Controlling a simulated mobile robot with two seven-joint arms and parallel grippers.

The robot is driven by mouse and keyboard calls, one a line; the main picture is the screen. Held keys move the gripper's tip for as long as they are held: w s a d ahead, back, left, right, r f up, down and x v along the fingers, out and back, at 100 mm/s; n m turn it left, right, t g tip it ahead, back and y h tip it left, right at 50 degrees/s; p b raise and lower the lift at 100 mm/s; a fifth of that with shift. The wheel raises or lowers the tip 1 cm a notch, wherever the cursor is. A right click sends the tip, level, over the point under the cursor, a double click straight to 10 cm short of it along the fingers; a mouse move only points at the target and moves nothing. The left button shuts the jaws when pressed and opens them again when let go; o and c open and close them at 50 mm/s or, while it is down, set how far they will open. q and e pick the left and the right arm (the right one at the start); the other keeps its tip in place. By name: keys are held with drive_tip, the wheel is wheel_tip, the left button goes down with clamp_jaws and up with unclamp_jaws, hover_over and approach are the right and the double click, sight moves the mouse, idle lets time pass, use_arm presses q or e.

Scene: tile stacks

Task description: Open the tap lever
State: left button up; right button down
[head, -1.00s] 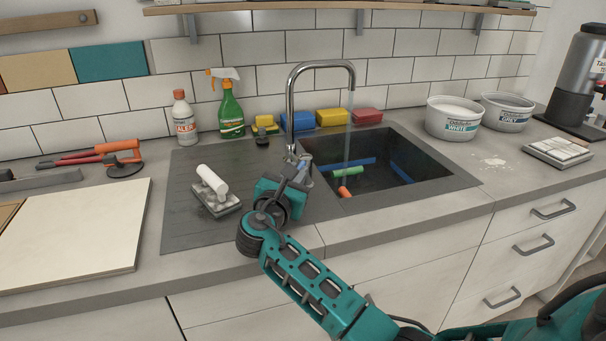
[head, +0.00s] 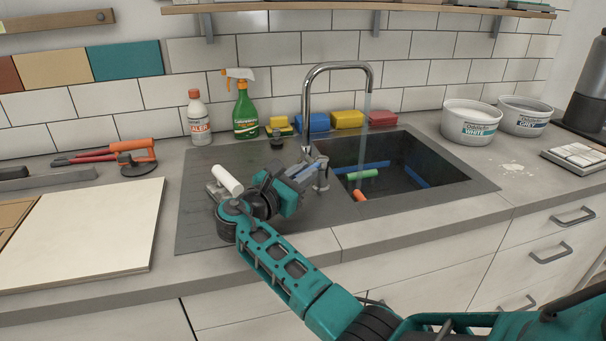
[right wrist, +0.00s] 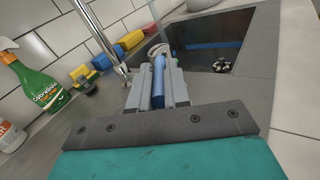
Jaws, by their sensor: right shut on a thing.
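The chrome tap (head: 306,110) stands behind the sink, its spout arching over the basin. A thin stream of water (head: 366,115) falls from the spout. The tap also shows in the right wrist view (right wrist: 100,35). My right gripper (head: 308,172) is at the tap's base in the head view. In the right wrist view its grey fingers (right wrist: 158,88) are shut around a blue bar, the tap lever (right wrist: 159,72). Most of the lever is hidden by the fingers. My left gripper is in neither view.
The sink basin (head: 432,157) holds a green roll (head: 362,174) and an orange piece (head: 359,195). A green spray bottle (head: 245,110), a white bottle (head: 199,118) and coloured sponges (head: 347,119) stand along the wall. White buckets (head: 470,122) stand at the right.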

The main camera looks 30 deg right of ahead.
drive_tip(key=c, duration=1.1)
unclamp_jaws()
drive_tip(key=v, duration=1.3)
drive_tip(key=shift+c, duration=0.2)
